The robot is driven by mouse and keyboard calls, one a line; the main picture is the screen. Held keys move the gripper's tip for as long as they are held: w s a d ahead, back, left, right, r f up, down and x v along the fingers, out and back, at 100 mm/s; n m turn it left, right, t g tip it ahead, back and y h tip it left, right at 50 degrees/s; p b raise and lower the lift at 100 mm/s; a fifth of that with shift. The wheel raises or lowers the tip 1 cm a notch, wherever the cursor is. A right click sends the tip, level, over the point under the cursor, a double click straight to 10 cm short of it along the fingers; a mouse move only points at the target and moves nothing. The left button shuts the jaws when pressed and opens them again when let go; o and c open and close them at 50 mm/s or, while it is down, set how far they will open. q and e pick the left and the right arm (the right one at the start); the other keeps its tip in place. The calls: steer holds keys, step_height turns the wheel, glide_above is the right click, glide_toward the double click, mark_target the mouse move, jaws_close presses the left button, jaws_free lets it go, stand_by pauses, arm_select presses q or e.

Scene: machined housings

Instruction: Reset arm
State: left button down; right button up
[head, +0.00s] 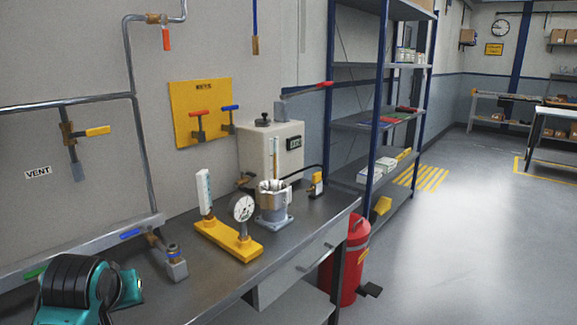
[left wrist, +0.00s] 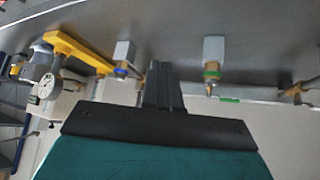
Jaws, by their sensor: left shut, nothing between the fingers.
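My left arm, teal and black, comes in at the lower left of the head view over the front of the bench (head: 215,283); its fingertips do not show there. In the left wrist view my left gripper (left wrist: 163,82) has its two dark fingers together with nothing between them. My right gripper is in neither view.
A yellow base (head: 228,240) carries a dial gauge (head: 242,208). A grey vessel (head: 273,205) and a white box (head: 270,150) stand behind it.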

arm_select(q)
steer(key=s+d+f+m+g+h, duration=0.1)
steer(key=s+d+f+m, duration=0.2)
steer(key=s, duration=0.5)
steer(key=s+d+f+m+g+h, duration=0.1)
steer(key=s+d+f+g, duration=0.15)
steer(key=s+f, duration=0.45)
steer(key=s+d+f+m+h, duration=0.1)
steer(key=s+d+f+m, duration=0.15)
steer(key=s, duration=0.65)
steer(key=w+d+f+t+h, duration=0.1)
steer(key=w+d+f+t, duration=0.2)
steer(key=w+f+t, duration=0.3)
steer(key=shift+w+d+f+m+t+h, duration=0.2)
steer(key=shift+w+f+m+t+h, duration=0.2)
steer(key=shift+f, duration=1.5)
steer(key=shift+s, duration=0.1)
